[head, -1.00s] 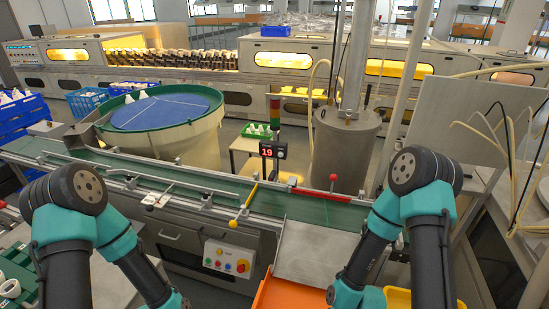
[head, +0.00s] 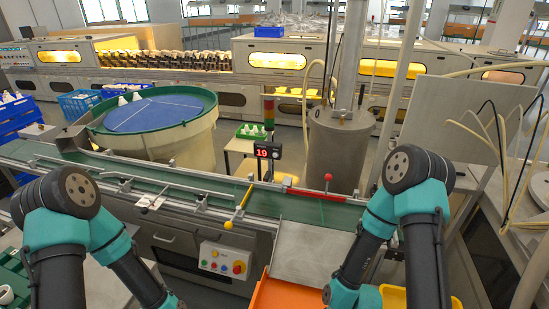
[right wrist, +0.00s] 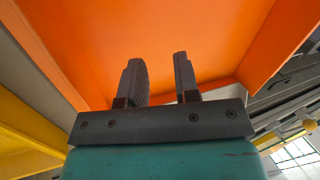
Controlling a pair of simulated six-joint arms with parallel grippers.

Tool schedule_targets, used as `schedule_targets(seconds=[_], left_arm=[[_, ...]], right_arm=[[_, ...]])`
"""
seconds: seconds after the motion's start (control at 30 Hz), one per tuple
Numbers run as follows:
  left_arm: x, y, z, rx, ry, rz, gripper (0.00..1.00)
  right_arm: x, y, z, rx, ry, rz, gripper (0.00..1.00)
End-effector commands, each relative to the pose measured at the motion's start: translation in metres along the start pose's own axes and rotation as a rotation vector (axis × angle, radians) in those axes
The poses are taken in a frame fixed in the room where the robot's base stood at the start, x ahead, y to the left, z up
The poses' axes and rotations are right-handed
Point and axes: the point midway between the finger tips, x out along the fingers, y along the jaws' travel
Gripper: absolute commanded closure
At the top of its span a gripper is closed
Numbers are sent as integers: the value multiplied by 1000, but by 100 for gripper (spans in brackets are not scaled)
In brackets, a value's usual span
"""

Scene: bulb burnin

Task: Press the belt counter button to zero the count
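The belt counter (head: 267,150) stands on a post behind the green conveyor belt (head: 318,210) in the head view, its red display reading 19. A button on it is too small to make out. My right gripper (right wrist: 160,80) shows in the right wrist view with its two dark fingers apart and nothing between them, in front of an orange surface. My left gripper is outside the head view; only its arm shows at the left.
A control panel (head: 226,259) with several coloured buttons is on the conveyor's front. An orange chute (head: 285,294) lies below a grey plate (head: 308,252). A bowl feeder (head: 158,146) stands behind.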

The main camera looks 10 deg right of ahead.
Motion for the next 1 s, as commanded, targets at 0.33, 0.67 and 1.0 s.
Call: schedule_targets(seconds=[0.33, 0.67, 1.0], left_arm=[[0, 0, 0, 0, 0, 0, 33], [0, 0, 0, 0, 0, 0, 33], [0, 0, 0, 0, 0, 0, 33]], right_arm=[[0, 0, 0, 0, 0, 0, 100], [0, 0, 0, 0, 0, 0, 100], [0, 0, 0, 0, 0, 0, 100]])
